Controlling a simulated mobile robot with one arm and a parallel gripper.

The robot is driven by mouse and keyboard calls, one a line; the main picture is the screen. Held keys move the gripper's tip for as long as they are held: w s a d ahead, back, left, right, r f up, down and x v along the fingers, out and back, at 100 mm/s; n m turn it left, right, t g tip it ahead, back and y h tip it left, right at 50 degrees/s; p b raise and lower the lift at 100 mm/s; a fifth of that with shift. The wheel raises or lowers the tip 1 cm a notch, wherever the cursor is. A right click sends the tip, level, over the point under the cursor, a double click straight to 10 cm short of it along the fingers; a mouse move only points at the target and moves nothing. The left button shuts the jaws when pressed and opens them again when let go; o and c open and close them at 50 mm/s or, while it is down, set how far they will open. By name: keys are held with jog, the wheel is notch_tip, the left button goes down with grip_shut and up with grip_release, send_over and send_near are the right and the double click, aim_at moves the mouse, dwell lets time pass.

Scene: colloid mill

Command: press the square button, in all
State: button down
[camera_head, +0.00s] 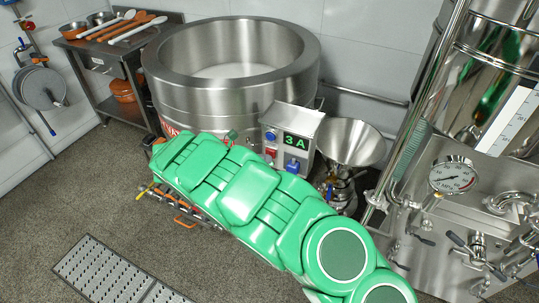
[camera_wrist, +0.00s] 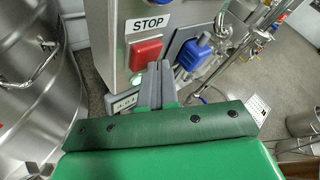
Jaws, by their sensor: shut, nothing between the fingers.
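The square button (camera_wrist: 146,53) is red and sits under a STOP label (camera_wrist: 149,24) on a grey metal control box (camera_wrist: 112,45) in the wrist view. In the head view the red button (camera_head: 270,152) shows small on the left of the box front (camera_head: 296,119), just above my green arm. My gripper (camera_wrist: 156,72) is shut and empty. In the wrist view its fingertips overlap the button's lower right edge; I cannot tell whether they touch it. In the head view I cannot make out the fingertips.
A blue plug or knob (camera_wrist: 194,53) sits right of the button. A green 3A display (camera_head: 296,142) and a blue button (camera_head: 270,135) are on the box. A large steel vessel (camera_head: 165,90) stands behind left, a steel funnel (camera_head: 350,142) to the right.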

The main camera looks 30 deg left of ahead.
jog(key=shift+w, duration=0.2)
jog(key=shift+s, duration=0.15)
dwell(0.4)
jog(key=shift+s, duration=0.75)
jog(key=shift+s, duration=0.1)
jog(key=shift+s, duration=2.4)
